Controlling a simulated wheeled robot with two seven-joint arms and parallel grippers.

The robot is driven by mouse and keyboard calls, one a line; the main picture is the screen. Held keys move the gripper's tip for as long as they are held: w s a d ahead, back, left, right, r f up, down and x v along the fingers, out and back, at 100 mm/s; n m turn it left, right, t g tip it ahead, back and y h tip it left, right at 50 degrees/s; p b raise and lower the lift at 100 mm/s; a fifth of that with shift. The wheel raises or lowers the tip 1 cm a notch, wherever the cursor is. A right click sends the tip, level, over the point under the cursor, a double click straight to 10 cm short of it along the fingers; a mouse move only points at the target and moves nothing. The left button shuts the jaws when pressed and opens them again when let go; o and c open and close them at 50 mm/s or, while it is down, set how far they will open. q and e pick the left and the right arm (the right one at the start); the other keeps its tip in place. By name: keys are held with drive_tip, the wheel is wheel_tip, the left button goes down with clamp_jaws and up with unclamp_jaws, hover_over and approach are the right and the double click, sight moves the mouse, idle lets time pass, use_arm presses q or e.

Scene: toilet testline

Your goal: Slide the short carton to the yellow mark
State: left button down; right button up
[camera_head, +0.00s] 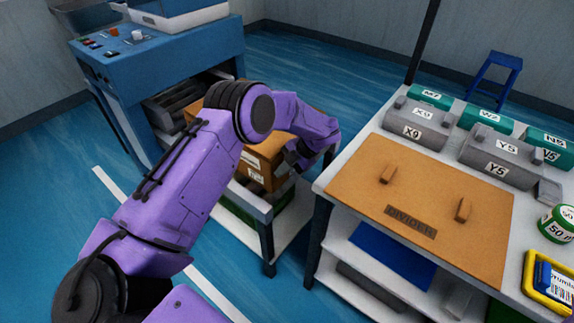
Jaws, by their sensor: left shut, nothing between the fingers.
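A brown carton (256,171) with white labels stands on the low bench between the blue machine and the white table. My left arm crosses in front and hides much of it. I cannot tell whether it is one carton or more, or which is the short one. My left gripper (297,160) is shut and empty at the right side of the carton, with its tips partly hidden by my wrist. I cannot tell whether it touches the carton. No yellow mark shows. My right gripper is out of view.
The white table (325,178) on the right holds a brown divider board (420,200) with two knobs, grey and teal labelled blocks (418,124), a green-white roll (558,224) and a yellow-rimmed box (549,283). A blue machine (165,60) stands behind left, a blue stool (495,75) far right.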

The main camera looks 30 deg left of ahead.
use_arm(q)
drive_tip(key=w+a+b, duration=0.1)
drive_tip(key=a+b, duration=0.2)
drive_tip(key=a, duration=1.6)
drive_tip(key=shift+w+b, duration=0.3)
drive_tip(key=shift+b, duration=0.1)
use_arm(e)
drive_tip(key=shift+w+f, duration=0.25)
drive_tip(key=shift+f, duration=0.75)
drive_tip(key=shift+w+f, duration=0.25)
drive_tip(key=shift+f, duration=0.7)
